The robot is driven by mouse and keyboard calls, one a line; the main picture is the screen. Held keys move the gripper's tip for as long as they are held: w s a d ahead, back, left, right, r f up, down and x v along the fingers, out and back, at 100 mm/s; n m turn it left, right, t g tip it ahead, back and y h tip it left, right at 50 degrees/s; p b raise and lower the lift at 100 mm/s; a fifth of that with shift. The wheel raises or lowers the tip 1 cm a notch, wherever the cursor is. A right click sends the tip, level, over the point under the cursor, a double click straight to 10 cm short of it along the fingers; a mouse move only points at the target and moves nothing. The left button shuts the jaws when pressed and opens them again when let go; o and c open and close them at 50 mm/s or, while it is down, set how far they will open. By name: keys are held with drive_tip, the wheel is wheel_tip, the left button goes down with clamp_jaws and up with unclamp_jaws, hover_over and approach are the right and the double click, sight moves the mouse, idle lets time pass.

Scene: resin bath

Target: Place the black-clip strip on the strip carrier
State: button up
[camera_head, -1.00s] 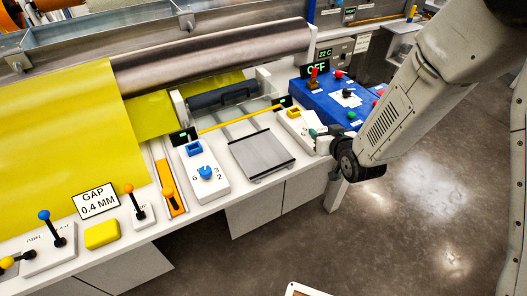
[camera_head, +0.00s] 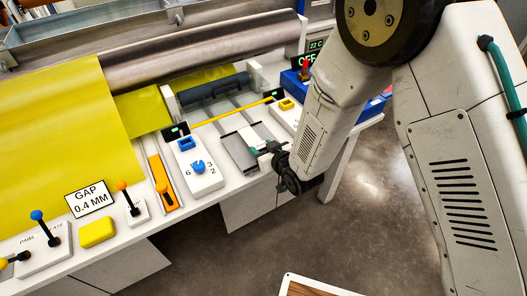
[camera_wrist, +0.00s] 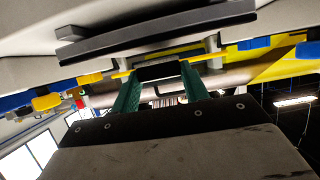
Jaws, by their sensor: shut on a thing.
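My gripper (camera_head: 265,147) is over the right part of the strip carrier (camera_head: 236,153), a grey plate with dark edges on the white bench. In the wrist view my gripper (camera_wrist: 158,80) has its two green fingers shut on a black block, which looks like the clip of the black-clip strip (camera_wrist: 160,71). A pale piece beside the fingertips in the head view looks like part of the strip. Most of the strip is hidden. I cannot tell whether it touches the carrier. A dark bar in the wrist view may be the carrier's edge.
Left of the carrier is a white panel with a blue knob (camera_head: 199,167). A yellow bar (camera_head: 232,111) runs behind the carrier, with a dark roller (camera_head: 213,88) beyond. A blue control box (camera_head: 292,80) stands right of it. Open floor (camera_head: 230,245) lies in front.

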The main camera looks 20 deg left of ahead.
drive_tip(key=shift+f, duration=0.85)
drive_tip(key=shift+f, duration=0.15)
drive_tip(key=o, duration=1)
